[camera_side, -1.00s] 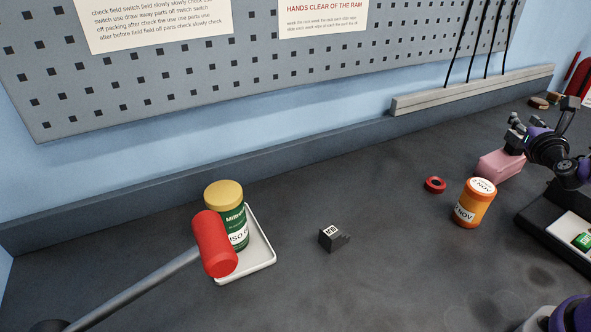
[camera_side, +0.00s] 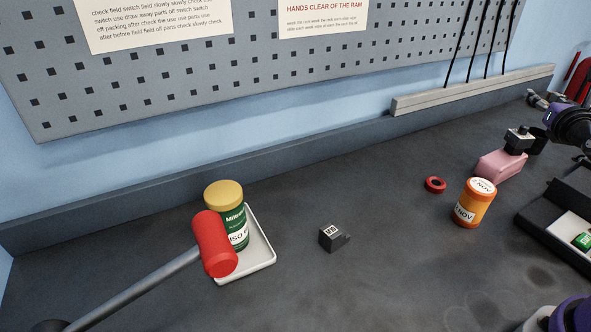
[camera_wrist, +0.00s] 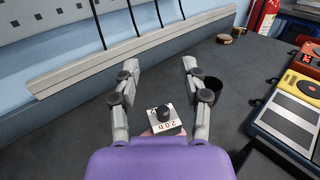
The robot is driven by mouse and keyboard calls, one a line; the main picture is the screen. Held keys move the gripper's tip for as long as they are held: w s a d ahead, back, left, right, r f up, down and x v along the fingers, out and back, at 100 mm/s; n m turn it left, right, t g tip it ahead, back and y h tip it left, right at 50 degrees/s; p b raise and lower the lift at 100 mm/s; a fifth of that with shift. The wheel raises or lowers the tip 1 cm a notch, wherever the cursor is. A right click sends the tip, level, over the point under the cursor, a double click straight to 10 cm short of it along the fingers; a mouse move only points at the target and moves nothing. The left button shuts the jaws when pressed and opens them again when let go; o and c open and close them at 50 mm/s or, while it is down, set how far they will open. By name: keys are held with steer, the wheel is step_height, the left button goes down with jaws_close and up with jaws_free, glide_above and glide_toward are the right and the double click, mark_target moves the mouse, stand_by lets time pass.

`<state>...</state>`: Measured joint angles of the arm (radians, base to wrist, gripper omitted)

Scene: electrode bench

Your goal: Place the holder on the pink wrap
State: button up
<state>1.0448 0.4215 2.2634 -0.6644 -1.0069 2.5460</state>
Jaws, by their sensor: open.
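The holder (camera_side: 519,138), a small dark block with a pale labelled top and a black knob, sits on the pink wrap (camera_side: 499,166). In the wrist view the holder (camera_wrist: 164,120) shows its label and knob, with a sliver of the pink wrap (camera_wrist: 147,132) beside it. My gripper (camera_wrist: 160,65) is open and empty, its fingers spread apart and the holder seen between them. In the side view my gripper (camera_side: 540,99) is above and to the right of the holder, clear of it. The holder's underside is hidden.
A similar labelled dark block (camera_side: 332,238) stands mid-bench. An orange jar (camera_side: 474,203) and a red ring (camera_side: 435,185) are left of the wrap. A black cup (camera_wrist: 213,87) is close behind it. A green jar, white tray (camera_side: 262,258) and red-headed mallet (camera_side: 213,244) are at left.

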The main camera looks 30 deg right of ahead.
steer(key=w+a+r+n+g+y, duration=0.1)
steer(key=w+a+n+y, duration=0.15)
steer(key=a+n, duration=0.5)
steer(key=w+a+n+y, duration=0.1)
steer(key=a+n+y, duration=0.3)
steer(key=a+n, duration=0.4)
steer(key=w+a+r+n+g+y, duration=0.1)
steer(key=a+n+y, duration=0.2)
steer(key=a+n, duration=0.45)
steer(key=s+a+f+n+g+y, duration=0.1)
steer(key=s+a+n+g, duration=0.2)
steer(key=s+n, duration=0.4)
steer(key=s+a+f+n+g+y, duration=0.1)
steer(key=s+a+n+g, duration=0.2)
steer(key=n, duration=1.1)
steer(key=s+a, duration=0.3)
steer(key=s, duration=0.1)
